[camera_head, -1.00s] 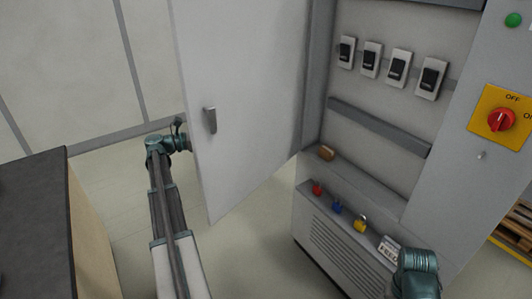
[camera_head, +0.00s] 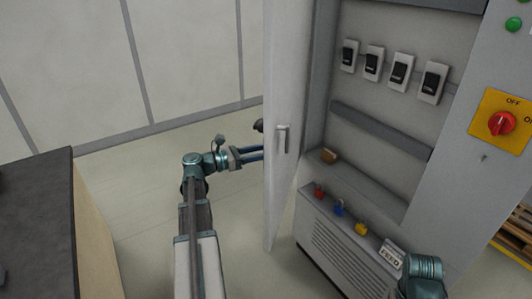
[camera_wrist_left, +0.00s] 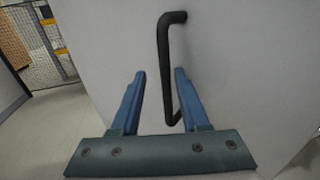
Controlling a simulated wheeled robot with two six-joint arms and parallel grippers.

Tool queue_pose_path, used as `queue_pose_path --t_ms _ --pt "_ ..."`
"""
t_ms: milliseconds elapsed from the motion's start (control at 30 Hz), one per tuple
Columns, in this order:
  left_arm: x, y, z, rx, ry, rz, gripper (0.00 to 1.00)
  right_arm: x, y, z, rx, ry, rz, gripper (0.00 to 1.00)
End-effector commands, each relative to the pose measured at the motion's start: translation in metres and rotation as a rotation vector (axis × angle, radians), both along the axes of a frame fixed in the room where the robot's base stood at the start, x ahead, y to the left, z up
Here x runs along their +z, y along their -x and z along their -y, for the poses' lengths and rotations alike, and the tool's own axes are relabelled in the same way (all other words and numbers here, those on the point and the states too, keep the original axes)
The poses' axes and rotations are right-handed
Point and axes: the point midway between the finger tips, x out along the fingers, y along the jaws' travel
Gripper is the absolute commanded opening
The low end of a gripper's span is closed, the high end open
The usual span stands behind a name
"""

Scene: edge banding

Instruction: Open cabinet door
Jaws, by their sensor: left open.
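The cabinet door (camera_head: 290,85) stands open and looks narrow, almost edge-on, in the head view. A light handle (camera_head: 282,138) shows on its near side. In the left wrist view, a dark bar handle (camera_wrist_left: 163,45) stands on the pale door face (camera_wrist_left: 230,60). My left gripper (camera_head: 258,153) is on the left side of the door, its fingertips close to it. In the wrist view, the open fingers (camera_wrist_left: 160,85) lie either side of the handle's lower part, with gaps visible. Part of my right arm shows at the lower right; its fingers are out of view.
The open cabinet (camera_head: 370,165) holds several black switches, with padlocks on its lower ledge. A red rotary switch (camera_head: 501,123) sits on its right panel. A dark-topped table (camera_head: 45,215) stands at left. Floor (camera_head: 135,190) between table and door is clear.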

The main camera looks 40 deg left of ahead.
Motion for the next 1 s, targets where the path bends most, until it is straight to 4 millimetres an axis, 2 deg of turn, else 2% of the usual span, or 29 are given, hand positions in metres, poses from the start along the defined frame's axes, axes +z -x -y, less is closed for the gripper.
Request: queue_pose_path --t_ms 133,533,1000 --pt "0.000 -0.001 0.008 0.000 0.000 0.000 0.45 0.000 0.000 0.000 0.000 0.000 0.000 0.50" --pt "0.000 -0.001 0.008 0.001 0.000 0.000 0.45 0.000 0.000 0.000 0.000 0.000 0.000 0.50" --pt "0.000 0.015 -0.017 0.002 0.000 0.000 0.45 0.000 0.000 0.000 0.000 0.000 0.000 0.50"
